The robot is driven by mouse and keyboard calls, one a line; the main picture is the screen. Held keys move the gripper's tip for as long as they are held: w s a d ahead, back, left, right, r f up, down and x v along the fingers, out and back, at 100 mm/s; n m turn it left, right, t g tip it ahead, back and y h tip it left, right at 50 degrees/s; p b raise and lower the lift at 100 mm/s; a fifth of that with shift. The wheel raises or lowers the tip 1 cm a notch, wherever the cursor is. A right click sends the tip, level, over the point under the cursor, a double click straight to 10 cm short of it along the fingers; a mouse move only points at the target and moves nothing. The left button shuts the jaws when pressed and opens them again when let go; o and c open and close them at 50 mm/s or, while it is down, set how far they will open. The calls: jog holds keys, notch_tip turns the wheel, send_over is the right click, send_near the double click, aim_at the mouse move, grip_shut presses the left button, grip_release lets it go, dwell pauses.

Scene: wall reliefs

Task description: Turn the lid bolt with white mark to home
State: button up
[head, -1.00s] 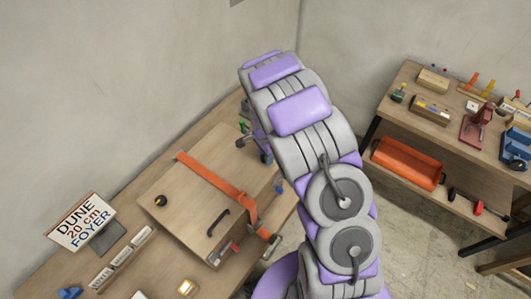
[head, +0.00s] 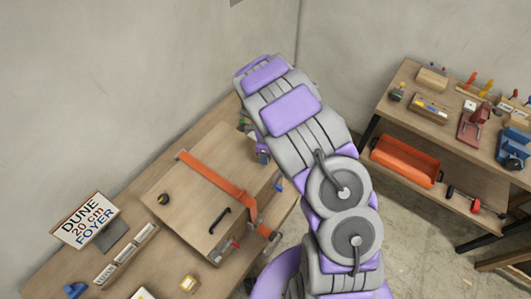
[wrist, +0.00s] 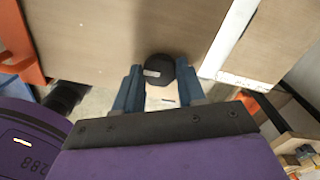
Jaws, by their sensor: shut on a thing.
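In the wrist view a dark round bolt knob (wrist: 165,69) with a short white mark on its left part sits at the edge of a wooden panel. My gripper (wrist: 161,88) has its two blue fingers on either side of the knob and is shut on it. The mark lies nearly level in the picture, tilted slightly. In the head view the wooden crate (head: 185,217) lies on the bench, and my arm hides the gripper and this bolt. Another black knob (head: 163,199), with a yellow mark, is on the crate's left part.
An orange strap (head: 215,178) crosses the crate lid near a black handle (head: 219,221). A sign (head: 85,221) stands on the bench at left. A second bench at right holds tools, with an orange tray (head: 406,160) below. Bare floor lies between the benches.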

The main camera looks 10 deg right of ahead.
jog(key=shift+w+m, duration=0.15)
jog(key=shift+m, duration=0.15)
jog(key=shift+r, duration=0.1)
jog(key=o, duration=1.1)
jog(key=shift+c, duration=0.2)
notch_tip(320, 180, up, 17)
dwell(0.4)
